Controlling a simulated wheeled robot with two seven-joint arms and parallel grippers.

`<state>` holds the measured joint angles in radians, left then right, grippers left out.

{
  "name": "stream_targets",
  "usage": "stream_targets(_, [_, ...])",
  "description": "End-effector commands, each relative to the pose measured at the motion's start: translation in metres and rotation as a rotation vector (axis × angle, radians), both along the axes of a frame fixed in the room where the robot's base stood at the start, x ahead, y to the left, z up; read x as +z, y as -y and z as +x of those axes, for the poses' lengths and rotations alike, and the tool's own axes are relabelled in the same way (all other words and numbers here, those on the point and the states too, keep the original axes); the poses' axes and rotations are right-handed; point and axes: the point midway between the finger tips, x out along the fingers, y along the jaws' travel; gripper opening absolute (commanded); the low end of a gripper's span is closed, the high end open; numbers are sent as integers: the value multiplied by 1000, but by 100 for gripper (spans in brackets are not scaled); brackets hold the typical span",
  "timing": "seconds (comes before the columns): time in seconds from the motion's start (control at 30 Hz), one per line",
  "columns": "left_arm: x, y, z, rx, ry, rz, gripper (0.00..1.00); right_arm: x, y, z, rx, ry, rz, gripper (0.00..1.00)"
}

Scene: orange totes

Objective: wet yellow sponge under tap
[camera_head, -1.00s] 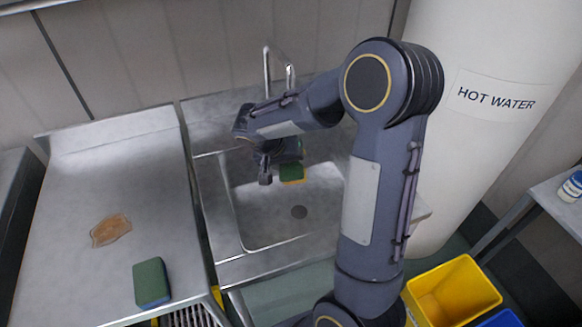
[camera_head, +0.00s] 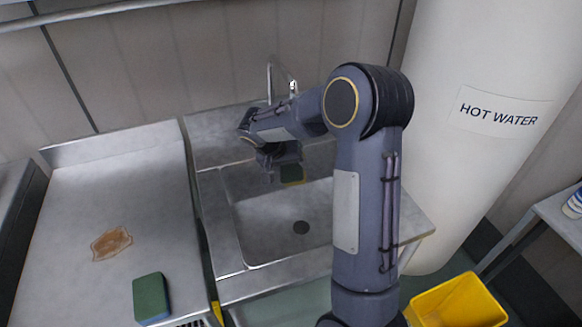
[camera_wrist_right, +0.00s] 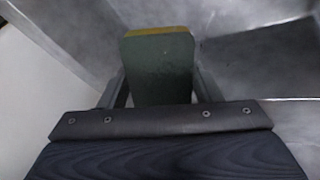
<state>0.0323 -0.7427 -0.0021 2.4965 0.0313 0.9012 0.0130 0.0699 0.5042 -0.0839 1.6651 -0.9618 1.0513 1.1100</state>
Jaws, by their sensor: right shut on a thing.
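The yellow sponge (camera_head: 292,175) has a green scouring face and shows a yellow edge. My right gripper (camera_head: 279,168) is shut on it and holds it over the back part of the sink basin (camera_head: 278,245). In the right wrist view the sponge's green face (camera_wrist_right: 158,70) fills the space between my fingers, with its yellow edge at the far end. The metal tap (camera_head: 271,80) stands behind the sink, partly hidden by my right arm. No water shows running from it. My left gripper is not in view.
A green and blue sponge (camera_head: 151,298) lies on the left counter (camera_head: 70,230), near a brown stain (camera_head: 111,243). A white tank marked HOT WATER (camera_head: 470,160) stands right of the sink. A yellow bucket (camera_head: 455,303) is on the floor. A side table (camera_head: 560,225) is at right.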

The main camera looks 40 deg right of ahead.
Motion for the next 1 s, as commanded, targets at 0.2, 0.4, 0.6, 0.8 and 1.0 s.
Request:
stream_targets(0.2, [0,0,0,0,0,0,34,0,0,0,0,0,0,40])
stream_targets(0.4, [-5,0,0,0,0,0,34,-1,-4,-5,2,1,0,40])
stream_targets(0.6, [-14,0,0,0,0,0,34,-2,-13,-19,1,2,0,40])
stream_targets(0.8, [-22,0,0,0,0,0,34,-1,-21,-32,2,0,0,40])
stream_targets(1.0, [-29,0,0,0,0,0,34,-1,-30,-46,1,2,0,40])
